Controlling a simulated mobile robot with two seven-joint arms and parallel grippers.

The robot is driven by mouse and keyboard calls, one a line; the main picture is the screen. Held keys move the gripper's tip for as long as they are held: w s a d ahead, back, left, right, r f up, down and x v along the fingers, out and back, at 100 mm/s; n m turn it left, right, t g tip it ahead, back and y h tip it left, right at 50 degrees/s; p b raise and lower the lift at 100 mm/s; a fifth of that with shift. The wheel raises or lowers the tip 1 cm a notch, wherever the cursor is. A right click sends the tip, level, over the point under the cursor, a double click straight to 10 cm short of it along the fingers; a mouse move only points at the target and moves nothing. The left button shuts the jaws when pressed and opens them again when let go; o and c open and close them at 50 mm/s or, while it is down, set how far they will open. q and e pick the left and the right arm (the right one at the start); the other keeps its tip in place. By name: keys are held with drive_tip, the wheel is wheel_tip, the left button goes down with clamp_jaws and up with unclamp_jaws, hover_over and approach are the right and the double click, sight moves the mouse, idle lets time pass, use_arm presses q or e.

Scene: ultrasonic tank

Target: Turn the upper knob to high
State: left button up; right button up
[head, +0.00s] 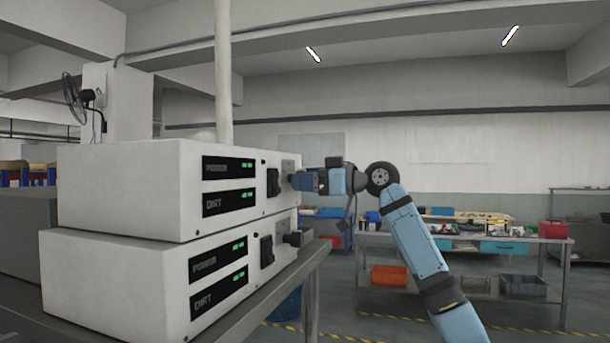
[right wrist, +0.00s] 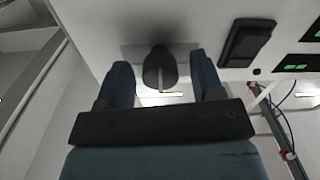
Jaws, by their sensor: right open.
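Two white control units are stacked on a table, the upper unit (head: 130,190) on the lower unit (head: 110,280). My right gripper (head: 297,181) is at the right end of the upper unit's front, over its knob area, and hides the upper knob in the head view. In the right wrist view, the dark upper knob (right wrist: 158,66) stands between the two open fingers (right wrist: 163,80), with a visible gap on each side. A pale line shows on the knob. The lower unit's knob (head: 296,238) is below. My left gripper is not in view.
The upper unit has a black rocker switch (head: 273,182) just left of my gripper, and green-lit POWER and DIRT displays (head: 228,167). The lower unit has a matching switch (head: 266,250). A workbench (head: 480,243) with bins stands behind. The space right of the units is open.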

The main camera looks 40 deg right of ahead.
drive_tip(key=shift+w+a, duration=0.15)
drive_tip(key=shift+c, duration=0.2)
drive_tip(key=c, duration=0.9)
